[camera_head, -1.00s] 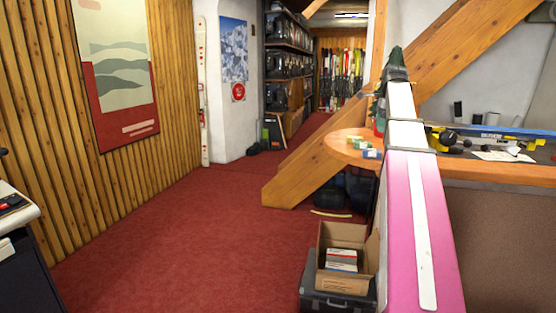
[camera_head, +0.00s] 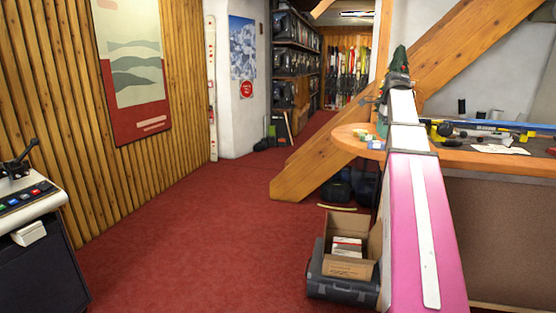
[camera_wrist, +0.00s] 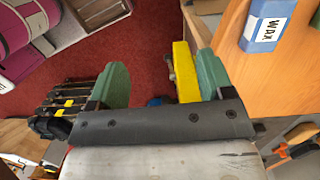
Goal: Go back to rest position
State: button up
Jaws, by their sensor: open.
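My gripper shows in the wrist view (camera_wrist: 162,82) with its two green fingers spread apart. A yellow object (camera_wrist: 187,70) shows between them, close to the right finger; I cannot tell its distance, but nothing is visibly clamped. In the head view my gripper (camera_head: 399,60) is at the far end of my pink and white arm, which stretches forward along the bench's left side. The fingertips look small there, near the round wooden bench end (camera_head: 352,139).
The workbench (camera_head: 490,160) with tools stands right. A cardboard box (camera_head: 347,262) on a dark case (camera_head: 343,288) sits beside my arm. A wooden diagonal beam (camera_head: 318,165) stands ahead. A cabinet with a control panel (camera_head: 30,205) is at left. Red carpet (camera_head: 190,230) is clear.

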jog(key=s+a+f+n, duration=0.1)
jog(key=a+f+n, duration=0.25)
jog(key=f, duration=0.65)
jog(key=s+a+f+n, duration=0.2)
jog(key=a+f+n, duration=0.15)
jog(key=f, duration=0.55)
jog(key=s+a+f+n, duration=0.15)
jog(key=a+f, duration=0.25)
jog(key=f, duration=0.6)
jog(key=s+a+f+n, duration=0.3)
jog(key=s+f, duration=0.1)
jog(key=f, duration=0.2)
jog(key=s+a+f+n+h, duration=0.1)
jog(key=s+a+f+n, duration=0.1)
jog(key=s+f+n, duration=0.2)
jog(key=s+a+f+n, duration=0.3)
jog(key=s+f+n, duration=0.1)
jog(key=f, duration=0.6)
jog(key=shift+s+a+h, duration=0.3)
jog(key=shift+s, duration=0.55)
